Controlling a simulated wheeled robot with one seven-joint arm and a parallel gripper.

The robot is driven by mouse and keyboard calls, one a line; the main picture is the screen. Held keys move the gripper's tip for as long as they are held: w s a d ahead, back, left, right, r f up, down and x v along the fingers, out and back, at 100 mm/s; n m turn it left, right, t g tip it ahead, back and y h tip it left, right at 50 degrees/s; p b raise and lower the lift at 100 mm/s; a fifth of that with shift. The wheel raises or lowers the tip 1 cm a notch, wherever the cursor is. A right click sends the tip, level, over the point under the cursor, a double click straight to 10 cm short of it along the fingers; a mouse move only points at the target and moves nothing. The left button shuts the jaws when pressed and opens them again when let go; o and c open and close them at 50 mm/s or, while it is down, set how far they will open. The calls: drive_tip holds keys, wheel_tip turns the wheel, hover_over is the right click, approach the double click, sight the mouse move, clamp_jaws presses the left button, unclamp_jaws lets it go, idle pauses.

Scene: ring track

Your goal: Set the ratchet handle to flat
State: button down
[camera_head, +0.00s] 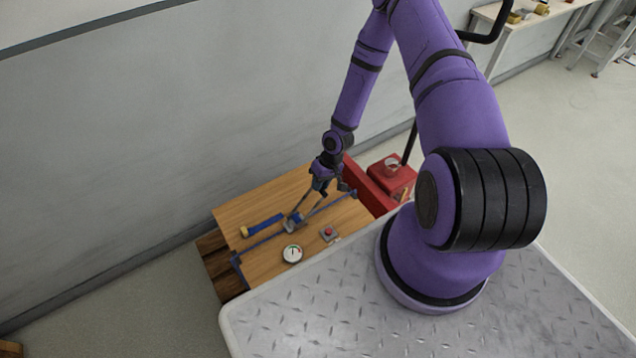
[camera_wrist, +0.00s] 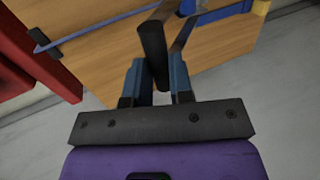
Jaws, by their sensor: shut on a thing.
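The ratchet (camera_head: 293,222) sits on a blue strap (camera_head: 325,205) that runs across a wooden crate top (camera_head: 240,208). Its handle (camera_head: 308,201) stands up at a slant from the strap toward my gripper (camera_head: 321,186). In the wrist view, the handle's dark grip (camera_wrist: 152,45) lies between the two fingers of my gripper (camera_wrist: 156,85), which is shut on it. The handle's metal part runs on past the grip toward the ratchet, which is mostly out of the wrist view at the top.
A blue and yellow tool-like item (camera_head: 264,224) lies left of the ratchet. A round white gauge (camera_head: 292,254) and a small red-button box (camera_head: 329,233) are in front. A red container (camera_head: 392,176) stands to the right, and a grey wall (camera_head: 150,140) rises behind.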

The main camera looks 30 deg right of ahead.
drive_tip(key=d+f+y, duration=0.1)
drive_tip(key=d+f, duration=0.1)
drive_tip(key=f, duration=0.1)
drive_tip(key=d+f+y, duration=0.1)
drive_tip(key=d+f, duration=0.1)
drive_tip(key=f, duration=0.1)
drive_tip(key=d+f+y, duration=0.1)
drive_tip(key=d+f, duration=0.1)
drive_tip(key=f, duration=0.1)
drive_tip(key=shift+w+d+f, duration=0.1)
drive_tip(key=shift+f, duration=0.05)
drive_tip(key=shift+d+f, duration=0.2)
drive_tip(key=shift+f, duration=0.55)
drive_tip(key=shift+d+f, duration=0.15)
drive_tip(key=shift+f, duration=0.55)
drive_tip(key=shift+d, duration=0.15)
drive_tip(key=c, duration=1)
unclamp_jaws()
drive_tip(key=shift+r, duration=0.15)
